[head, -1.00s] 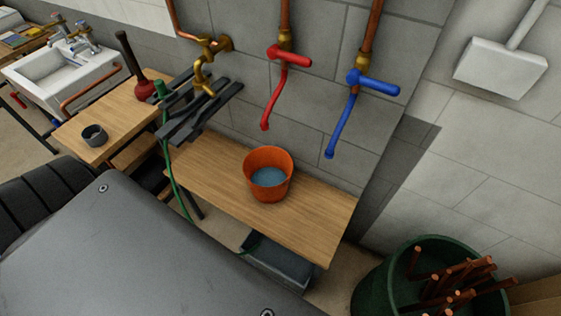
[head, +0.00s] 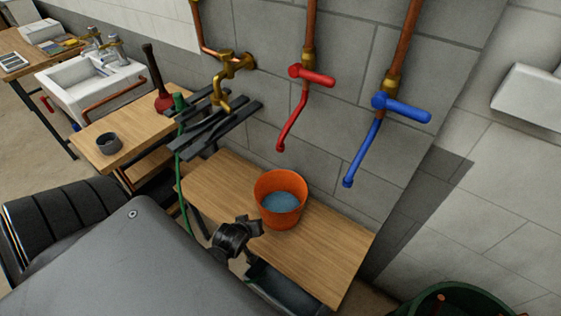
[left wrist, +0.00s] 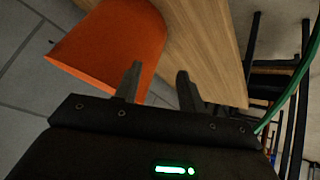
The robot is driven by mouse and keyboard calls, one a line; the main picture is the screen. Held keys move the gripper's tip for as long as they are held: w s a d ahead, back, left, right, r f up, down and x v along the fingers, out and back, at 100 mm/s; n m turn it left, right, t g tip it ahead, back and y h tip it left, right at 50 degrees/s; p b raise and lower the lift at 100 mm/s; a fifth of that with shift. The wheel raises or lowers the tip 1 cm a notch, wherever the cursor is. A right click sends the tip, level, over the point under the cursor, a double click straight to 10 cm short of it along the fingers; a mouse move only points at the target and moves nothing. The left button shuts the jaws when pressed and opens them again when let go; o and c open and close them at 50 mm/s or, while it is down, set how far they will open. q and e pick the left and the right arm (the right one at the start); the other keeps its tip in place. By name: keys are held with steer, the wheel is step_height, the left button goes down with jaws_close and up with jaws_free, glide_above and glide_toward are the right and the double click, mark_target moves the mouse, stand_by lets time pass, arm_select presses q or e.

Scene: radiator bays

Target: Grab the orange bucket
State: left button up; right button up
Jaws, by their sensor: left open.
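The orange bucket (head: 281,198) stands upright on the wooden bench in the head view, with bluish water inside. It also shows in the left wrist view (left wrist: 112,45), at the upper left, beyond one finger. My left gripper (head: 252,229) is just in front of the bucket's near left side in the head view. In the left wrist view my left gripper (left wrist: 158,82) is open, with nothing between its fingers. One finger overlaps the bucket in that picture; I cannot tell whether it touches. My right gripper is not in view.
The wooden bench (head: 335,248) has free room right of the bucket. Red (head: 291,110) and blue (head: 375,140) taps hang above and behind it. Dark slats (head: 215,127) and a green hose (head: 179,165) are to the left. A green bin (head: 445,300) stands at lower right.

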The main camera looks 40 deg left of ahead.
arm_select(q)
steer(key=w+a+r+n+t+y, duration=0.1)
steer(key=w+a+r+n+t, duration=0.2)
steer(key=r, duration=0.4)
steer(key=shift+n+g, duration=0.4)
steer(key=shift+g, duration=0.3)
steer(key=shift+s+a+x, duration=0.1)
steer(key=shift+a+x, duration=0.05)
steer(key=shift+x, duration=2.4)
steer(key=shift+s+a+x, duration=0.1)
steer(key=shift+a+x, duration=0.05)
steer(key=shift+x, duration=2.4)
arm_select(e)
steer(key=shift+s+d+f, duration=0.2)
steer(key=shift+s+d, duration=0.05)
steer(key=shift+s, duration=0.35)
arm_select(q)
jaws_close()
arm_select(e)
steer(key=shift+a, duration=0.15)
